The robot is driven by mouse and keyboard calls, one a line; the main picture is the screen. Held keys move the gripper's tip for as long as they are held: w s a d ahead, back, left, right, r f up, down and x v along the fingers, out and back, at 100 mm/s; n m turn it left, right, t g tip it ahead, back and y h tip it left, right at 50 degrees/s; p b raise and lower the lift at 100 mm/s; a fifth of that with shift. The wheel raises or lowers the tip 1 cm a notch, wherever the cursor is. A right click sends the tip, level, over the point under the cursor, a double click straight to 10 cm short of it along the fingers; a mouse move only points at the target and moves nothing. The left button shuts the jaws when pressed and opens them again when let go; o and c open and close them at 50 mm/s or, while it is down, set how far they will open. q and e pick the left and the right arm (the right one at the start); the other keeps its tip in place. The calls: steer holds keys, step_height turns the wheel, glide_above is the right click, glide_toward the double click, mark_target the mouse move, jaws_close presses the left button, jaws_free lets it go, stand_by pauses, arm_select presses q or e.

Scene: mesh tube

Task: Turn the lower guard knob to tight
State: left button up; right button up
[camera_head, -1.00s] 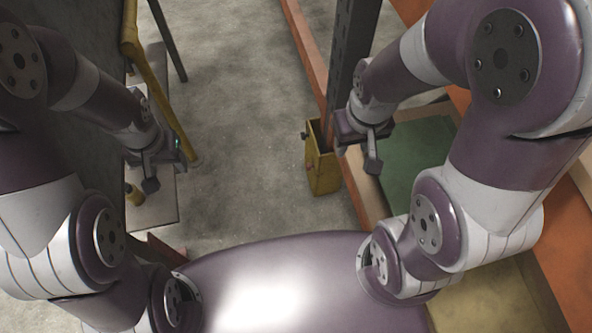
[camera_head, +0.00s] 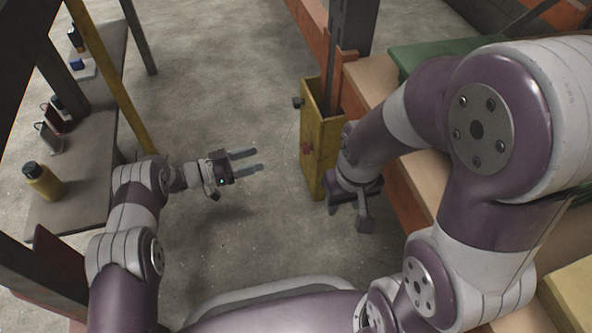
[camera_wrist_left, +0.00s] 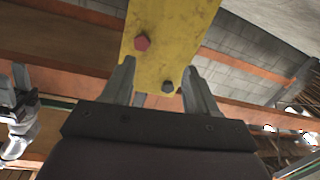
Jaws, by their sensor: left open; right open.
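A yellow post guard (camera_head: 318,150) stands on the floor around the foot of a dark upright. In the head view it bears a dark knob (camera_head: 298,102) near its top and a red knob (camera_head: 306,148) lower in the picture. In the left wrist view, the red knob (camera_wrist_left: 142,43) and dark knob (camera_wrist_left: 168,87) lie between the spread fingers. My left gripper (camera_head: 258,160) is open and empty, left of the guard, fingers pointing toward it, apart from both knobs. My right gripper (camera_head: 348,212) is at the guard's near right side; its fingers are partly hidden.
A grey bench (camera_head: 95,150) on the left holds a yellow bottle (camera_head: 42,180) and several small items. A yellow pole (camera_head: 115,80) stands along it. A rack with orange beams and a green panel (camera_head: 440,50) fills the right. The concrete floor (camera_head: 220,90) between is clear.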

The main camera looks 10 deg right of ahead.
mark_target(308, 148)
arm_select(q)
steer(key=s+d+r+m+g+h+b, duration=0.1)
steer(key=d+b, duration=0.6)
steer(key=d, duration=0.6)
steer(key=shift+r, duration=0.35)
steer(key=c, duration=1.1)
